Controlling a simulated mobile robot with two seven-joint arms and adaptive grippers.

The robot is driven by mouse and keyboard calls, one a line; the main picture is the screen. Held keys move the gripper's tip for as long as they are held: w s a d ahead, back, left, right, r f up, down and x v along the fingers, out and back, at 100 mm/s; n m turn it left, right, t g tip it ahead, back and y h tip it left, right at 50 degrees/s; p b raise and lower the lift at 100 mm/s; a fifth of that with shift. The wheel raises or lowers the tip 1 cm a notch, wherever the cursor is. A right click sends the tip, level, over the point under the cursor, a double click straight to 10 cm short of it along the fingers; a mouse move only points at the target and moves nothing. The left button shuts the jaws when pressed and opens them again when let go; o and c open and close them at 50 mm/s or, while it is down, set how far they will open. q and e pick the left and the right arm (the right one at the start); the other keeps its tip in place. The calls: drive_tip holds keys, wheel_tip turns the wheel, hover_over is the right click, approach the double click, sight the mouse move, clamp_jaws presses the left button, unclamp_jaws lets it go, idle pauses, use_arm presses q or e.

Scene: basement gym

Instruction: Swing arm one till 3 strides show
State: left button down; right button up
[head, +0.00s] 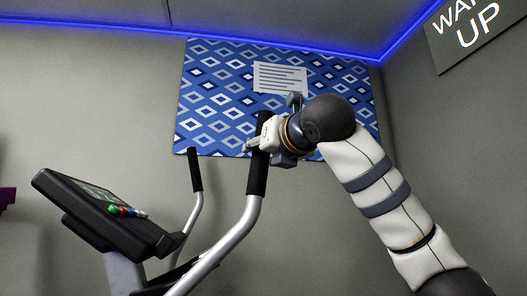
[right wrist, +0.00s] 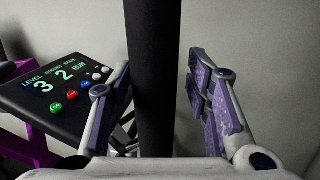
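An elliptical machine has two moving arms with black grips. The nearer arm (head: 257,175) rises beside my right gripper (head: 258,142), and the other arm (head: 195,171) stands farther left. In the right wrist view the black grip (right wrist: 153,60) passes between the fingers of my right gripper (right wrist: 160,85). The fingers are open around it, with a clear gap on the right side; touch on the left side cannot be told. The console display (right wrist: 60,82) reads level 3, strides 2 and state RUN. My left gripper is out of view.
The console (head: 100,215) stands at lower left, with coloured buttons (head: 124,210) along its edge. A blue patterned panel (head: 215,100) with a white notice (head: 280,78) is on the wall behind. A "WARM UP" sign (head: 478,32) hangs at upper right.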

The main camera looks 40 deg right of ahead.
drive_tip(key=v, duration=1.2)
